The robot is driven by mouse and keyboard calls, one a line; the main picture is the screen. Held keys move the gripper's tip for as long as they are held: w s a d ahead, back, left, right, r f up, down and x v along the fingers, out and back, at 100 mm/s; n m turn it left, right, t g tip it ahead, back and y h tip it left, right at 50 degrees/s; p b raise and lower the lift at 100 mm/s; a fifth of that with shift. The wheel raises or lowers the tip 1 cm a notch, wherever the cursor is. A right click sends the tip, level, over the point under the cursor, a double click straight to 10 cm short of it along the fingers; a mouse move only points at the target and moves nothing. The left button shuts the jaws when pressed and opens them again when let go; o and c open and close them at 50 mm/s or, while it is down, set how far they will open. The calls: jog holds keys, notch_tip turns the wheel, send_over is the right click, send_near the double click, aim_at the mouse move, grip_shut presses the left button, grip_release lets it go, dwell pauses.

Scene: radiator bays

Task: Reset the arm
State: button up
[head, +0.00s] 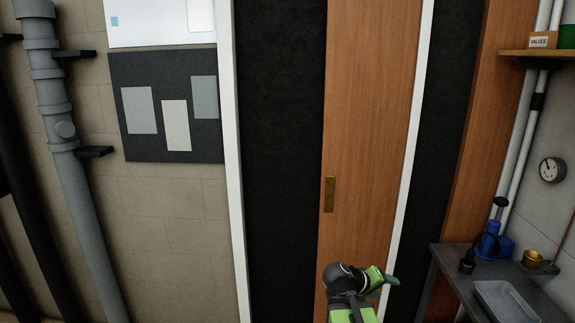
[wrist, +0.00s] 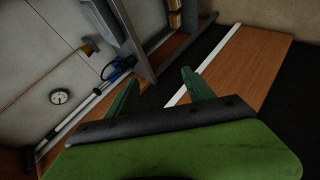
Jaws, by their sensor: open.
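My arm is folded low in front of me. My gripper (head: 388,279) shows at the bottom of the head view, its green fingers pointing right, in front of the wooden door panel (head: 365,120). In the wrist view my gripper (wrist: 160,77) has its two green fingers spread apart with nothing between them. The wooden panel (wrist: 255,65) and a white frame strip show beyond the fingers, at a tilt. The lower part of my arm is cut off by the frame's edge.
At right stands a grey bench with a metal tray (head: 505,301), a blue pump-like device (head: 490,240) and a brass cup (head: 533,257). A gauge (head: 552,169) hangs above. Grey pipes (head: 75,200) run down the left wall, near a dark notice board (head: 138,141).

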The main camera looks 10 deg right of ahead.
jog(key=s+a+f+g+y, duration=0.1)
jog(key=a+f+y, duration=0.4)
jog(key=a, duration=0.8)
jog(key=s+a+f+n+g+y, duration=0.1)
jog(key=s+a+f+y, duration=0.3)
jog(key=a, duration=1)
jog(key=shift+s+f+g+y, duration=0.25)
jog(key=shift+f+g+y, duration=0.35)
jog(key=shift+y, duration=0.1)
jog(key=shift+s+d, duration=0.1)
